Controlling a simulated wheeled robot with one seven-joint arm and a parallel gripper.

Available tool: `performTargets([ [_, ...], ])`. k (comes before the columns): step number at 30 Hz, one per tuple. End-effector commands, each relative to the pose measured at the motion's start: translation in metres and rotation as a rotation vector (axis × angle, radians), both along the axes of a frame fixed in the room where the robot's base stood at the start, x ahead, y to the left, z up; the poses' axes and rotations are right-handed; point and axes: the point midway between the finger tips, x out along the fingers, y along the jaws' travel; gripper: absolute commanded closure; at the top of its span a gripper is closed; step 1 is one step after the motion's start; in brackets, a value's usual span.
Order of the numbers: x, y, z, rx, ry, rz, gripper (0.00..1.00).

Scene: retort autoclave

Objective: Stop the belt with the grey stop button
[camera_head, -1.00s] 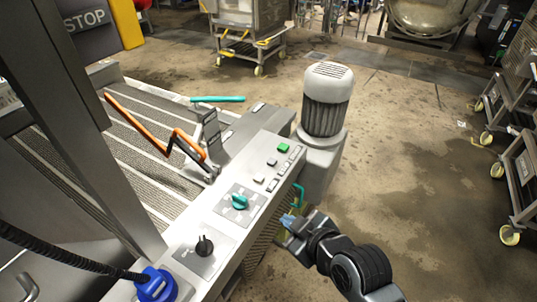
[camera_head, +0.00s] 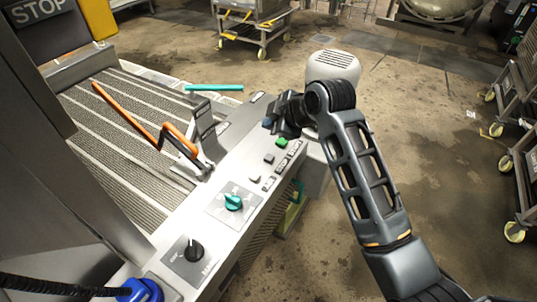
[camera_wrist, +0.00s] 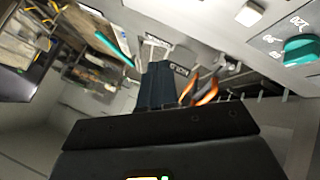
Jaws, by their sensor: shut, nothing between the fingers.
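The control panel (camera_head: 225,190) runs along the belt's right side. It carries a green button (camera_head: 282,142), a darker grey button (camera_head: 269,158) just below it and a lighter grey button (camera_head: 255,178) further down; labels beside them are too small to read. My gripper (camera_head: 268,124) is shut and empty, above the panel's far end, beyond the green button and apart from the grey ones. In the wrist view its dark fingers (camera_wrist: 157,84) point over the panel, and a pale button (camera_wrist: 249,14) shows at the top right. The ribbed belt (camera_head: 110,125) lies left of the panel.
A teal rotary knob (camera_head: 233,202) and a black knob (camera_head: 193,250) sit nearer on the panel. A grey motor (camera_head: 330,66) is partly hidden behind my arm. A blue fitting (camera_head: 140,291) is at the bottom.

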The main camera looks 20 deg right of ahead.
Motion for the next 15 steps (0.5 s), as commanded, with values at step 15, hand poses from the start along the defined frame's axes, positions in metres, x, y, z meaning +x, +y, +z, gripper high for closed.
performTargets([
  [15, 0.0, 0.0, -0.016, 0.001, 0.0, -0.002, 1.0],
])
